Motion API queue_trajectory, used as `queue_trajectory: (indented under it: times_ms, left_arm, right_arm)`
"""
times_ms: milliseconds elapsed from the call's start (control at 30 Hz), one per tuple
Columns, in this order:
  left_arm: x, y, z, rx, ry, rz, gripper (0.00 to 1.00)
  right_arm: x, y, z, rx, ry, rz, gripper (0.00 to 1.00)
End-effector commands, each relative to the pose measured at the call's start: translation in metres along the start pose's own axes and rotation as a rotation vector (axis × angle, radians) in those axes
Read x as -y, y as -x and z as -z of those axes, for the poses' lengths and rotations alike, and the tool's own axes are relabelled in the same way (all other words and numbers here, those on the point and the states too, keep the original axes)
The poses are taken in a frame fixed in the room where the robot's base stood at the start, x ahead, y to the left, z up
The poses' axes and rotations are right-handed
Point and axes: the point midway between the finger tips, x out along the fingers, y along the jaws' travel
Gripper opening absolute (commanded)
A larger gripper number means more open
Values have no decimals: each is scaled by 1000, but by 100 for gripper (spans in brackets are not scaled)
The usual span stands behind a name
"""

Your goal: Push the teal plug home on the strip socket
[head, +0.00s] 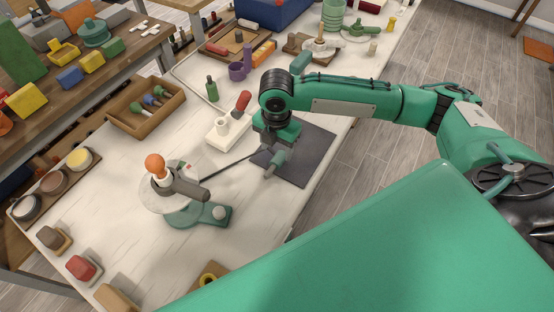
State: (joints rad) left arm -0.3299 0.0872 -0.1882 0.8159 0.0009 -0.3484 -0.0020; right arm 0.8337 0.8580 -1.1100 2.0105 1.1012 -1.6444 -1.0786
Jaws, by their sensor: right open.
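My right gripper (272,166) reaches down from the teal wrist over the near left part of a dark mat (312,158). It is open, and its fingers are small and partly hidden by the wrist. I cannot make out a teal plug apart from the teal of my gripper and wrist. A white block (216,138) just left of the gripper may be the strip socket. It carries a white cylinder, and a red-handled piece (243,101) stands tilted at its far end. My left gripper does not show.
A thin black bar or cord runs left from the gripper to a round stand with an orange knob (155,163). A green bottle (212,90) and purple cups (237,71) stand behind the white block. A wooden tray (120,118) is at the left.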

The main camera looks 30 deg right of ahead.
Motion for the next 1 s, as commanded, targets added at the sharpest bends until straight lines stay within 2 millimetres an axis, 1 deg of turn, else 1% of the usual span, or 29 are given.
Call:
queue_trajectory:
  times_ms: [133,300,400,500,667,700,733,933,1000]
  left_arm:
    - [0,2,-1,1,0,0,54]
    - [0,3,-6,2,0,0,54]
    - [0,2,-10,7,0,0,54]
    - [0,2,-11,9,0,-1,54]
    - [-1,2,-10,8,0,-1,54]
    - [-1,2,-10,8,0,-1,54]
    - [-1,2,-9,7,0,-1,54]
    - [-2,2,-7,5,0,-2,54]
    - [-2,2,-7,5,0,-2,54]
  right_arm:
    - [1,-12,0,-1,0,2,56]
    - [2,-38,-1,-1,-1,3,56]
    - [2,-49,-1,0,0,1,56]
    - [1,-54,-1,0,1,0,56]
    - [1,-54,-1,0,1,-1,56]
    - [1,-54,-1,0,1,-1,54]
    - [1,-54,-1,0,1,-1,48]
    - [1,-54,-1,0,1,-1,8]
    - [1,-53,-1,0,1,-1,7]
